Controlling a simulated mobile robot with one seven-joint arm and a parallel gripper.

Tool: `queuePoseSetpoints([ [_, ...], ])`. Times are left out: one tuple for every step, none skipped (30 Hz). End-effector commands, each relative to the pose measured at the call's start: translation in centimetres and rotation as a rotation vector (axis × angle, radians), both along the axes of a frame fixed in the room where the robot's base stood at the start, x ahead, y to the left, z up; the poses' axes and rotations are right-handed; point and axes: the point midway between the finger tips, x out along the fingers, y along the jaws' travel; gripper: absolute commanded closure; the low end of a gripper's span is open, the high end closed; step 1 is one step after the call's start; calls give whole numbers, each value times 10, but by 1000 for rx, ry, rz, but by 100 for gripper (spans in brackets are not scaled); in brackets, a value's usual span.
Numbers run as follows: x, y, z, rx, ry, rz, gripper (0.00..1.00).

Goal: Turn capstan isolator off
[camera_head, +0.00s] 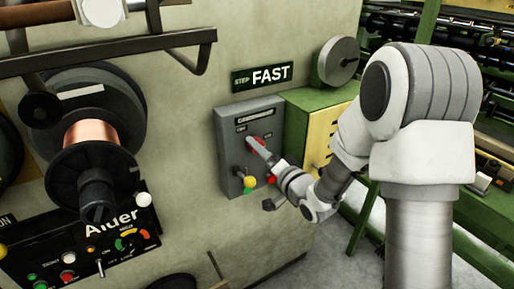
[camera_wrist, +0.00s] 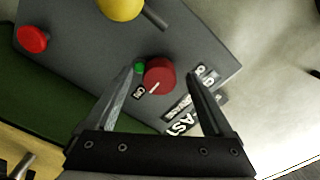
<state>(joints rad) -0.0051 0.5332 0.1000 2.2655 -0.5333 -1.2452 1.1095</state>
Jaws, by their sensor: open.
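The isolator is a round red knob (camera_wrist: 159,76) with a white pointer line on a grey control box (camera_head: 229,157). In the wrist view the pointer slants down-left toward a small label that seems to read ON. Another label, apparently OFF (camera_wrist: 206,71), lies to the right of the knob. My gripper (camera_wrist: 165,71) is open, with one finger on each side of the knob; I cannot tell whether either touches it. In the head view my gripper (camera_head: 255,144) is at the box face and partly hides the red knob.
A small green lamp (camera_wrist: 139,67) sits beside the knob. The same box carries a yellow ball-ended lever (camera_head: 249,183) and a red button (camera_head: 271,180). A green-and-yellow cabinet (camera_head: 310,125) stands close on the right. A copper spool (camera_head: 92,133) is at left.

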Motion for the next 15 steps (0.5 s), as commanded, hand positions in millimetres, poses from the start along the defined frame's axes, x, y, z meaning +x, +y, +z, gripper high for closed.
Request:
queuePoseSetpoints([
  [5,4,0,0,0,1,14],
  [8,6,0,0,-1,1,14],
  [11,7,0,0,-2,0,14],
  [13,8,0,0,0,-1,14],
  [14,9,0,0,0,-1,14],
  [16,10,0,0,1,-1,14],
  [16,11,0,0,1,-1,14],
  [17,11,0,0,1,-1,14],
  [17,12,0,0,1,-1,14],
  [17,12,0,0,1,-1,14],
  [18,12,0,0,1,-1,14],
  [17,12,0,0,0,-1,14],
  [17,12,0,0,0,-1,14],
  [17,12,0,0,0,-1,14],
  [17,12,0,0,0,-1,14],
])
